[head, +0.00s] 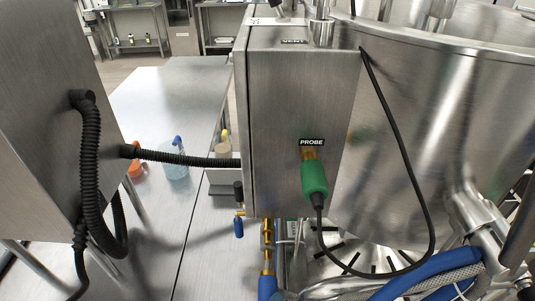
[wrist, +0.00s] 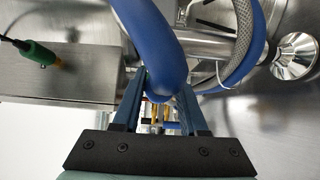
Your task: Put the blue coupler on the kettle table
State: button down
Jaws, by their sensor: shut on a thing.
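In the wrist view my gripper (wrist: 160,88) has its two dark blue fingers closed on either side of a thick blue sleeve, which I take for the blue coupler (wrist: 152,45). The sleeve curves up and out of the top of the picture. Brass pieces show below it, between the fingers. In the head view my gripper is not clearly seen. A blue sleeve on a braided hose shows at the lower right there, and I cannot tell if it is the held one. A bare steel table top (head: 165,90) lies at the left; whether it is the kettle table is unclear.
A steel box with a green probe plug (head: 314,180) and black cable stands before the large kettle (head: 440,130). A ribbed black hose (head: 185,158) crosses at left. A blue bottle (head: 175,165) and an orange item (head: 136,163) stand on the table. A steel funnel-shaped end (wrist: 297,57) is right.

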jog(key=f+n+t+y, duration=0.1)
jog(key=f+n+y, duration=0.1)
jog(key=f+y, duration=0.1)
jog(key=f+n+t+y, duration=0.1)
jog(key=f+n+y, duration=0.2)
jog(key=f+y, duration=0.1)
jog(key=f+n+t+y, duration=0.2)
jog(key=f+y, duration=0.1)
jog(key=shift+a+f, duration=0.3)
jog(key=shift+a, duration=0.05)
jog(key=shift+w+d+f+n+y, duration=0.25)
jog(key=shift+f+n+y, duration=0.25)
jog(key=shift+y, duration=0.3)
jog(key=shift+s, duration=0.1)
